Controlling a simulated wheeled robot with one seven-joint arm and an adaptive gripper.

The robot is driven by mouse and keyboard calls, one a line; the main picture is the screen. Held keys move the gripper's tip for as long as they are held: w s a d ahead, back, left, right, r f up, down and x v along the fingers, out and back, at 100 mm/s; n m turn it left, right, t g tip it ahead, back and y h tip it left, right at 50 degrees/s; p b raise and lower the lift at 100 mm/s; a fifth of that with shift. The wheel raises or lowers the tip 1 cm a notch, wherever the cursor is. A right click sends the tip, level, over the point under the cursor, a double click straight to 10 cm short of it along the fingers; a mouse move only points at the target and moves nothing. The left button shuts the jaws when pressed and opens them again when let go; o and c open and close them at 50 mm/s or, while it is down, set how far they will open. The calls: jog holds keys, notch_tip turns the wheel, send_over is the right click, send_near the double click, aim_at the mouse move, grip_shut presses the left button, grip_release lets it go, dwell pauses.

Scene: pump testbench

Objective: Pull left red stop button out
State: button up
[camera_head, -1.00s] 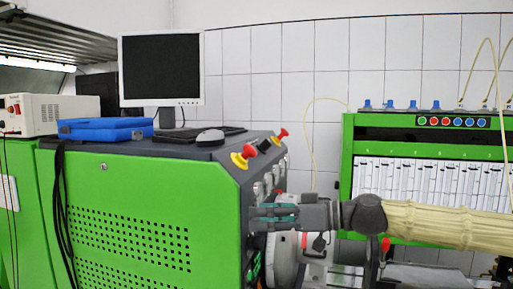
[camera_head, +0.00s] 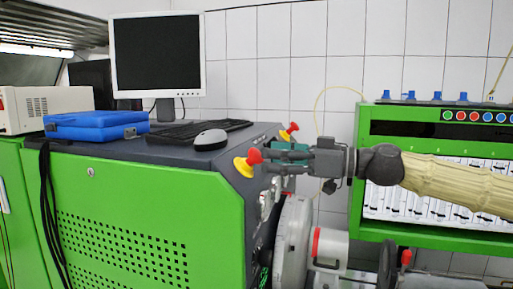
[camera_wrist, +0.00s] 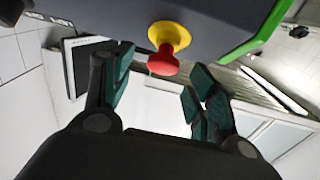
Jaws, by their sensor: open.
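The left red stop button (camera_head: 254,157) sits on a yellow base (camera_head: 243,168) on the sloped dark panel of the green test bench. My gripper (camera_head: 272,160) is just to its right in the head view, pointing left towards it. In the wrist view a red button (camera_wrist: 163,63) with its yellow base (camera_wrist: 171,36) lies between the two teal-padded fingers of my open gripper (camera_wrist: 162,72), near the fingertips. Clear gaps show on both sides, and I see no contact. The right red stop button (camera_head: 293,127) stands farther back, above my gripper in the picture.
The green bench (camera_head: 150,215) fills the left, with a monitor (camera_head: 157,55), keyboard (camera_head: 190,131), mouse (camera_head: 210,139) and blue case (camera_head: 97,126) on top. A pump assembly (camera_head: 293,235) stands below my gripper. A second green bench (camera_head: 365,140) stands right.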

aim_at(260, 154)
jog(key=p+x, duration=0.1)
jog(key=x, duration=0.2)
jog(key=shift+s+a+r, duration=0.1)
jog(key=shift+a+r, duration=0.05)
jog(key=shift+a, duration=0.1)
jog(key=shift+w+a+p, duration=0.3)
jog(key=shift+a+p, duration=0.05)
jog(key=shift+a, duration=0.25)
